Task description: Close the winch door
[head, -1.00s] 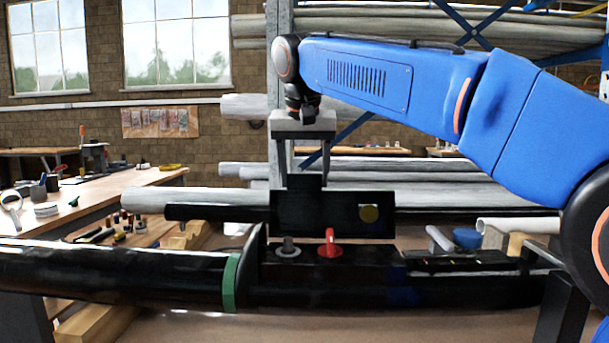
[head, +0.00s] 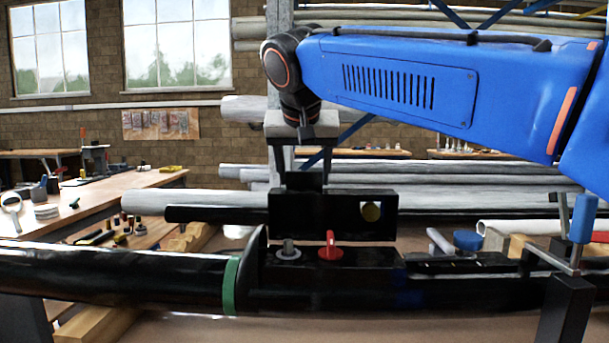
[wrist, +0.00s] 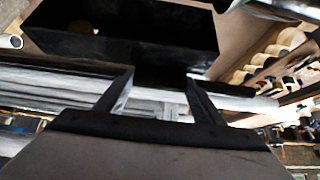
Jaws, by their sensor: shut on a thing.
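The winch door appears to be the black rectangular panel (head: 325,214) standing upright above the black mast (head: 120,275) in the head view. In the wrist view, the two fingers (wrist: 160,82) flank black material below the dark panel (wrist: 120,35). A red lever (head: 330,246) and a grey round fitting (head: 288,250) sit on the mast in front of the door's lower edge.
A green band (head: 231,286) rings the mast at left. A blue-handled tool (head: 584,218) stands at right near a black support post. A workbench (head: 90,195) with small items is at left. Long grey tubes (head: 240,175) lie behind the door.

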